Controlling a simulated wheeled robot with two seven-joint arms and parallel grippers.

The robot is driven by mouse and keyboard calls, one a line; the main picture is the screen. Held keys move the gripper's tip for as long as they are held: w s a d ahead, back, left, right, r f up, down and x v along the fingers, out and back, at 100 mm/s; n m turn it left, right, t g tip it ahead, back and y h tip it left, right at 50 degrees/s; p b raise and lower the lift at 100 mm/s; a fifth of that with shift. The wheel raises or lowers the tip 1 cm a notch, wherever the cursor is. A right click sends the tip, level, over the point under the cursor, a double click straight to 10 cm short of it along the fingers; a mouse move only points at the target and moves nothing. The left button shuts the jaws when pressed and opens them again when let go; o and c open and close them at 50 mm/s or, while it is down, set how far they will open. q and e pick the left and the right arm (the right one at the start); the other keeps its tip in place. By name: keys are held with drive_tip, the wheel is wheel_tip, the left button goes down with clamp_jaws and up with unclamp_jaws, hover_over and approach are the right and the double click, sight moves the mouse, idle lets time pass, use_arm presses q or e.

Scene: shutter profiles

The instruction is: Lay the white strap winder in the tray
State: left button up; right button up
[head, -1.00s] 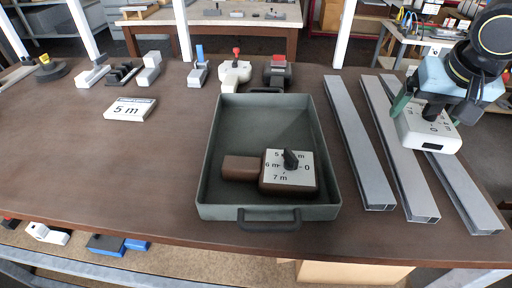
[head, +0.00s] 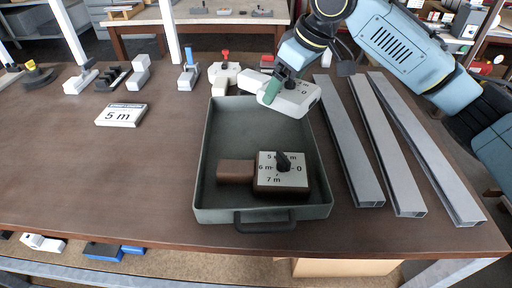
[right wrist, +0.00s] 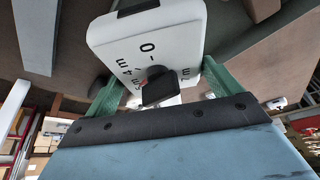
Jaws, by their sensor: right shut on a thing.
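The white strap winder (head: 294,98), a white block with a dial face, is in my right gripper (head: 275,89). It hangs above the far right corner of the grey-green tray (head: 262,214). In the right wrist view the winder (right wrist: 145,38) sits between the green fingers, with its black knob and length marks towards the camera. The right gripper is shut on it. My left gripper is not in view.
A brown strap winder (head: 281,184) lies in the near right part of the tray; the far part is bare. Grey shutter profiles (head: 385,145) lie right of the tray. Several other winders line the table's back edge.

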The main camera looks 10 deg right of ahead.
drive_tip(key=n, duration=0.1)
drive_tip(key=a+n, duration=0.1)
drive_tip(key=w+n+g+y, duration=0.1)
drive_tip(key=shift+a+r+n+p, duration=0.3)
drive_tip(key=shift+p, duration=0.1)
drive_tip(key=n, duration=0.1)
drive_tip(key=n+g, duration=0.1)
drive_tip(key=shift+w+a+n, duration=0.25)
drive_tip(key=shift+a+n, duration=0.15)
approach(262, 131)
drive_tip(key=x, duration=0.4)
drive_tip(key=shift+f, duration=0.35)
drive_tip(key=shift+p, duration=0.3)
drive_tip(key=o, duration=1)
drive_tip(key=shift+f, duration=0.1)
drive_tip(key=shift+c, duration=0.2)
drive_tip(key=v, duration=1.2)
drive_tip(key=shift+d, duration=0.1)
